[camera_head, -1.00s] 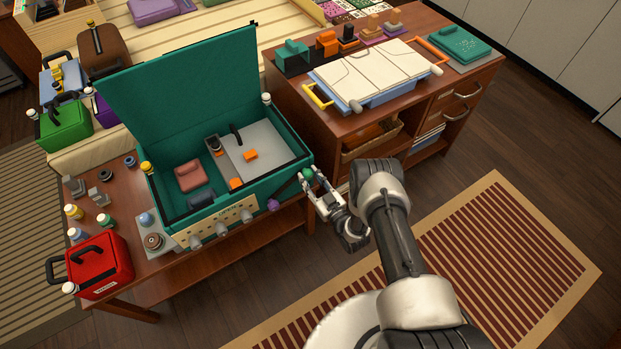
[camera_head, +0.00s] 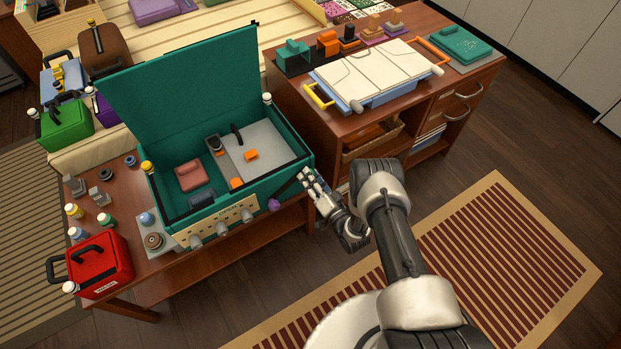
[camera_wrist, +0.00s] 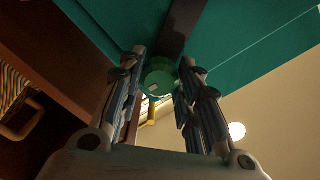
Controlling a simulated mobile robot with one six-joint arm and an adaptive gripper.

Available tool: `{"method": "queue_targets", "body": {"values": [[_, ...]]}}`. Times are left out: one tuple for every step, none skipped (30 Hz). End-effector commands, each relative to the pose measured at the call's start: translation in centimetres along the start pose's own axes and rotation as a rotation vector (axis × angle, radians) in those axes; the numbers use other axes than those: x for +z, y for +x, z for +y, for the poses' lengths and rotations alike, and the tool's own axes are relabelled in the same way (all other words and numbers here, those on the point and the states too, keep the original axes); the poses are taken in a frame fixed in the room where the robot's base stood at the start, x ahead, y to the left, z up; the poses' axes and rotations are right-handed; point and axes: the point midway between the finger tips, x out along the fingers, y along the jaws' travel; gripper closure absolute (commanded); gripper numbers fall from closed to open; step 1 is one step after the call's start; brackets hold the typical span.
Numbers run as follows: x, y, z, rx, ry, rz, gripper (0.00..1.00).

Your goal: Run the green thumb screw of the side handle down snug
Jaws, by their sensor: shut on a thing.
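The large teal case (camera_head: 170,217) stands open on the wooden bench, lid raised. A dark strap-like side handle (camera_head: 287,187) runs along its right end; it also shows in the wrist view (camera_wrist: 184,25). The green thumb screw (camera_wrist: 160,77) sits at the handle's near end in the wrist view, between my fingertips. My gripper (camera_head: 307,177) is at the case's right end, shut on the green thumb screw, and it fills the lower wrist view (camera_wrist: 161,90). In the head view my fingers hide the screw. Its seating against the handle is hidden.
The wooden cabinet (camera_head: 287,101) with a blue tray stands close to the right of my gripper. A red case (camera_head: 100,268) is at the far left. Open floor lies below.

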Motion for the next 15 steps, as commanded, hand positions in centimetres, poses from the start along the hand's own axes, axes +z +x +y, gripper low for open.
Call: {"method": "queue_targets", "body": {"values": [[0.42,-0.53,0.35,0.012,0.049,-0.005,0.92],[0.42,-0.54,0.35,0.013,0.077,-0.005,0.92],[0.42,-0.54,0.35,0.013,0.113,-0.005,0.92],[0.43,-0.55,0.35,0.013,0.139,-0.005,0.92],[0.43,-0.55,0.35,0.013,0.165,-0.005,0.92],[0.43,-0.55,0.35,0.013,0.198,-0.004,0.92],[0.43,-0.56,0.35,0.013,0.221,-0.004,0.92],[0.43,-0.56,0.35,0.014,0.244,-0.004,0.92],[0.43,-0.56,0.35,0.014,0.274,-0.004,0.92],[0.43,-0.57,0.35,0.014,0.296,-0.004,0.92],[0.43,-0.57,0.35,0.014,0.315,-0.003,0.92],[0.42,-0.57,0.35,0.014,0.340,-0.003,0.92],[0.42,-0.57,0.35,0.014,0.358,-0.003,0.92],[0.42,-0.57,0.35,0.014,0.374,-0.003,0.92],[0.41,-0.57,0.35,0.014,0.394,-0.003,0.92]]}}
